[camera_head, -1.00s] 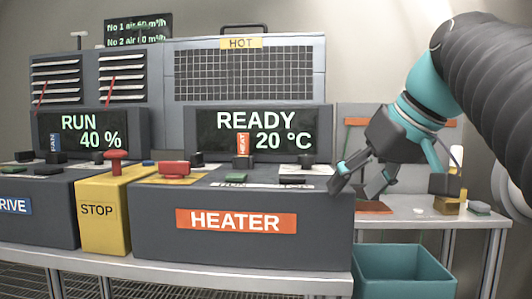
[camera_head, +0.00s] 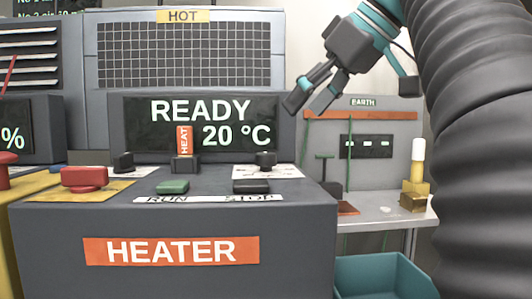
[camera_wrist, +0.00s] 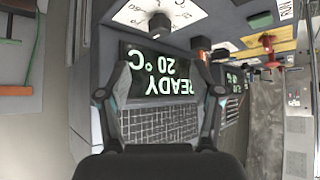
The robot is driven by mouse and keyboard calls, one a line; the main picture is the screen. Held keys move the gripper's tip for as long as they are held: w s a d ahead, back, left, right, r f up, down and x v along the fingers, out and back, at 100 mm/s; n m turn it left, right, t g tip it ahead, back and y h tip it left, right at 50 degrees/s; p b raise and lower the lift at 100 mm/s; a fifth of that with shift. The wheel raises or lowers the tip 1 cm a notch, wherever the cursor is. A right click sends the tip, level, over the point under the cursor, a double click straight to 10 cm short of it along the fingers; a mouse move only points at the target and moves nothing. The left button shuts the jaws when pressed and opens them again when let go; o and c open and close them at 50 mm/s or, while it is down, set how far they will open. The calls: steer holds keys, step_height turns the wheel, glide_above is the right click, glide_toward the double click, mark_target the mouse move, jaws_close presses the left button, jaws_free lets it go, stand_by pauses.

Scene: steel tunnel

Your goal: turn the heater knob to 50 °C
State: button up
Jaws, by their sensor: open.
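The heater console (camera_head: 290,225) is a dark box with an orange HEATER label. Its display (camera_head: 150,130) reads READY and 20 °C. A black knob (camera_head: 265,160) sits on a white dial plate at the right of its top. The knob (camera_wrist: 158,24) and dial also show at the top of the wrist view, where the picture is upside down; the dial marks are too small to read. My gripper (camera_head: 307,103) is open and empty, above and to the right of the knob, apart from it. In the wrist view its fingers (camera_wrist: 160,94) stand wide on either side of the display.
Near the knob are a green RUN button (camera_head: 172,187), a black STOP button (camera_head: 251,187), an orange HEAT tag (camera_head: 183,140), another black knob (camera_head: 124,162) and a red button (camera_head: 84,178). A teal bin (camera_head: 385,278) and side table (camera_head: 390,214) stand at right.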

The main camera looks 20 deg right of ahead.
mark_target(266, 153)
steer(key=b+x, duration=0.3)
steer(key=x, duration=0.8)
steer(key=shift+w+a, duration=0.1)
steer(key=c, duration=1.1)
